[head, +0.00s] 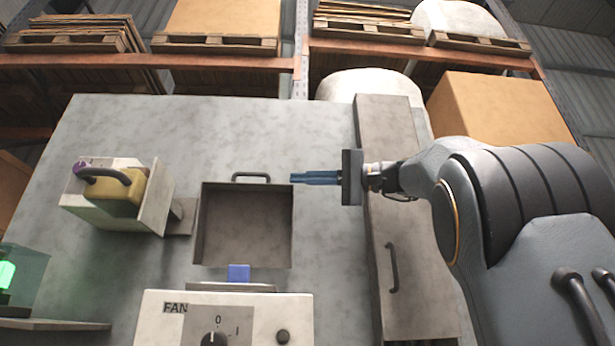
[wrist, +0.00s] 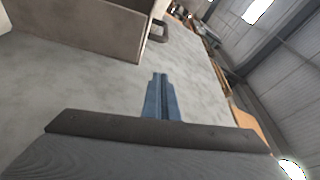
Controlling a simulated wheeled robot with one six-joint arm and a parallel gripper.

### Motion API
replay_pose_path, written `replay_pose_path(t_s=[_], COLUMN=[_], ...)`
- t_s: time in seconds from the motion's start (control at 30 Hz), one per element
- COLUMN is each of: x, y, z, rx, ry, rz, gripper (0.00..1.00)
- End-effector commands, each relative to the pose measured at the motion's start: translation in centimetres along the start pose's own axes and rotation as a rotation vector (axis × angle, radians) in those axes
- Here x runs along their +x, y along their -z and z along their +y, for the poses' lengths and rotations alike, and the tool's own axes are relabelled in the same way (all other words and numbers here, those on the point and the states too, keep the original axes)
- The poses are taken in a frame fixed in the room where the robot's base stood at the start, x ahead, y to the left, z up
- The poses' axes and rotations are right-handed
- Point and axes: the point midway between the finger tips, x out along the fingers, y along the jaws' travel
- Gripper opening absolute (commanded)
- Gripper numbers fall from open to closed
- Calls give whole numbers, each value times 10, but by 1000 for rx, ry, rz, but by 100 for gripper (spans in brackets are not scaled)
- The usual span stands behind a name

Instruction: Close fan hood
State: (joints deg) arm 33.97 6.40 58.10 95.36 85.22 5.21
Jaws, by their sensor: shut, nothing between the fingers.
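A grey box-shaped hood (head: 243,224) shows its hollow inside in the head view, above the white panel (head: 172,318) marked FAN. I take it for the fan hood, and it looks open. A dark handle (head: 250,176) is on its top edge. My gripper (head: 293,178) points left with its blue fingers together and empty. It is just right of the hood's upper right corner, apart from the handle. In the wrist view the fingers (wrist: 159,76) are shut. The hood's wall (wrist: 95,28) is at upper left, with its handle (wrist: 158,30) beyond the fingertips.
A blue block (head: 239,273) is below the hood. A long grey cover (head: 392,230) with a handle lies at right under my arm. Bare grey surface (head: 220,130) is above the hood.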

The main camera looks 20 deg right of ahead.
Motion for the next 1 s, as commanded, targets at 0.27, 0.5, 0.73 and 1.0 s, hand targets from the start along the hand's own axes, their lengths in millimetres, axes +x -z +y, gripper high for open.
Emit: replay_pose_path(t_s=[0.27, 0.5, 0.73, 1.0], x=[57, 56, 51, 50], y=[0, -20, -34, -36], z=[-3, -1, 0, 1], rx=[4, 1, 1, 0], ry=[1, -2, -3, -2], rz=[-2, 4, 4, 4], gripper=[0, 0, 0, 0])
